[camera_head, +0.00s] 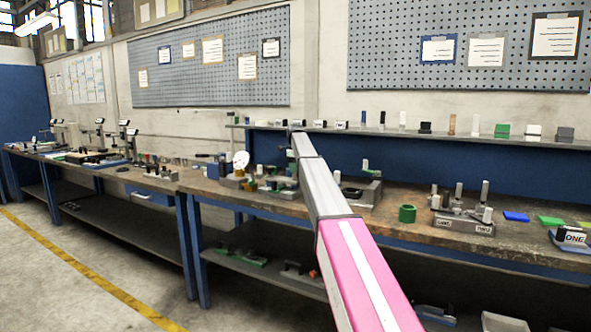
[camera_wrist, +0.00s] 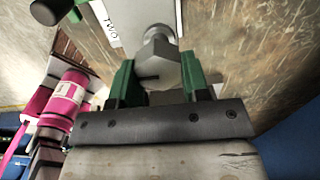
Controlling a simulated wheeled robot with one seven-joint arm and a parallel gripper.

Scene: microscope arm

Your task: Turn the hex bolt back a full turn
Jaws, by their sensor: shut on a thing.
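The hex bolt (camera_wrist: 158,48) is a grey metal piece with a rounded top, at the top middle of the wrist view. My gripper (camera_wrist: 158,64) has two green fingers, one on each side of the bolt's hex part, and is shut on it. The exact contact at the fingertips is hard to make out. A grey metal surface with a small dark slot or mark shows between the fingers. In the head view my own arm hides the bolt and the gripper.
A shelf (camera_head: 400,130) runs behind.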

